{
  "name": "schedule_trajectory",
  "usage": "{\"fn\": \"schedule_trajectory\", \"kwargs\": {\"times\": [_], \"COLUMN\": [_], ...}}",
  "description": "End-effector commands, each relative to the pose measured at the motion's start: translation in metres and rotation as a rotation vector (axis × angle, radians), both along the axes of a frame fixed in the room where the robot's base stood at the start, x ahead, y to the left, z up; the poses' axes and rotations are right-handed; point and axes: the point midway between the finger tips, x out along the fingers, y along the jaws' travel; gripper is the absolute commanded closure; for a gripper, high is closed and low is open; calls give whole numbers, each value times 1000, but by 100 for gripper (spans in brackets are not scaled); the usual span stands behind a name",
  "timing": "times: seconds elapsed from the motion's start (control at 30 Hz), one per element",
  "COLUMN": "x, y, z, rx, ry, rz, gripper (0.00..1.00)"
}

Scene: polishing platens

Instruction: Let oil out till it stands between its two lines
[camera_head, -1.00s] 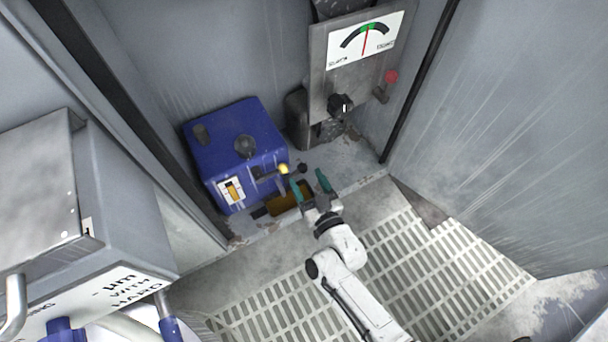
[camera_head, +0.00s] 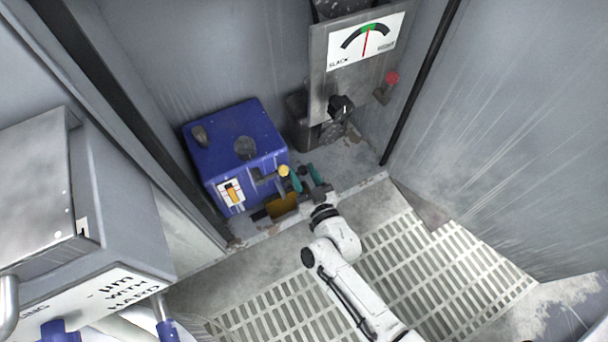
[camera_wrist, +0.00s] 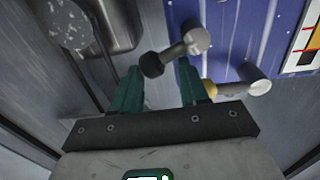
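The blue oil tank (camera_head: 235,150) stands at the back left. Its sight gauge (camera_head: 231,192) has a white plate with red marks and an amber column; the exact level against the lines is too small to read. On its right side are a yellow-ended fitting (camera_head: 284,170) and a lever with a black knob (camera_wrist: 152,64). An amber-coloured tray (camera_head: 282,206) lies below. My gripper (camera_head: 305,174) has teal fingers, open, pointing at the lever. In the wrist view, the black knob shows near the fingertips, in the gap, with no clear grip on it.
A steel panel with a dial (camera_head: 366,40), a black knob (camera_head: 340,107) and a red-knobbed lever (camera_head: 391,79) stands behind to the right. A grey machine (camera_head: 120,215) fills the left. Walls enclose the corner; the floor grating (camera_head: 440,265) is clear.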

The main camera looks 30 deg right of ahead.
Motion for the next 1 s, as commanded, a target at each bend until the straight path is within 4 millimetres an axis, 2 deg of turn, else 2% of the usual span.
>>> {"fn": "schedule_trajectory", "kwargs": {"times": [0.03,0.2,0.47,0.8,1.0], "x": [-1,-1,-1,-2,-2], "y": [1,1,1,-4,-5], "z": [-2,-3,-6,-23,-27], "rx": [-1,0,19,345,453], "ry": [5,8,13,15,16], "rz": [2,3,5,8,7], "gripper": [76,89,90,90,91]}}
